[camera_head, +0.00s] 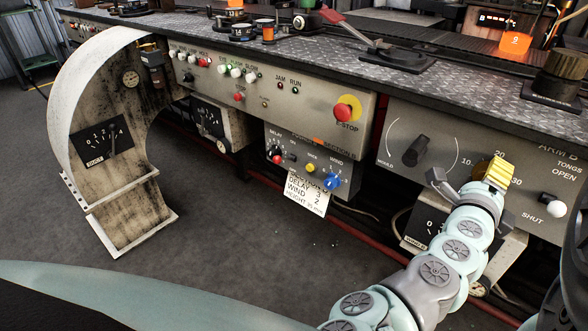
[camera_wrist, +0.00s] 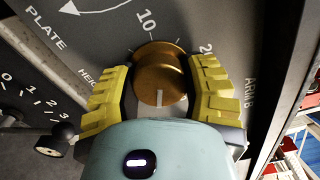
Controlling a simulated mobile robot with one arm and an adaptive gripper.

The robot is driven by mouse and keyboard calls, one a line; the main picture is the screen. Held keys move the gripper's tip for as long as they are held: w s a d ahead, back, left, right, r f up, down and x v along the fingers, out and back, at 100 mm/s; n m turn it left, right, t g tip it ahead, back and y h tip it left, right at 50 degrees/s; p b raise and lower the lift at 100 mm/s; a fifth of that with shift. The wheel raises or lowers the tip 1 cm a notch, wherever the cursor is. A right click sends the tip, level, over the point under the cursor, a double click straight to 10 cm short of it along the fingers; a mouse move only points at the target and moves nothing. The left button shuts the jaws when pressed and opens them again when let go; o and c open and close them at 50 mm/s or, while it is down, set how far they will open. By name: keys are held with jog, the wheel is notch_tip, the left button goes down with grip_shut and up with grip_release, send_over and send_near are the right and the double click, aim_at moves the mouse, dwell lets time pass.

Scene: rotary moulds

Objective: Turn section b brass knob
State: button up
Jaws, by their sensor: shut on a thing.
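The brass knob (camera_wrist: 160,68) sits on the grey "ARM B" panel, inside a scale that shows 10 and part of 20 in the wrist view. A pale mark on its face lies at the knob's lower side in that view. My gripper (camera_wrist: 162,88) has its two yellow ribbed fingers shut on the knob, one on each side. In the head view my gripper (camera_head: 497,173) reaches up to the panel at the right and hides most of the knob, so its mark cannot be seen there.
On the same panel, a black pointer knob (camera_head: 417,150) stands left of my gripper and a white-balled lever (camera_head: 553,210) to its right. A red E-stop button (camera_head: 343,112) and a smaller control box (camera_head: 300,168) with a blue knob are further left. The patterned metal worktop (camera_head: 440,82) overhangs the panel.

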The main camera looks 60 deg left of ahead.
dwell(0.5)
jog(key=o, duration=1.2)
jog(key=shift+s, duration=0.1)
jog(key=v, duration=0.7)
jog(key=shift+o, duration=0.2)
jog(key=shift+s, duration=0.15)
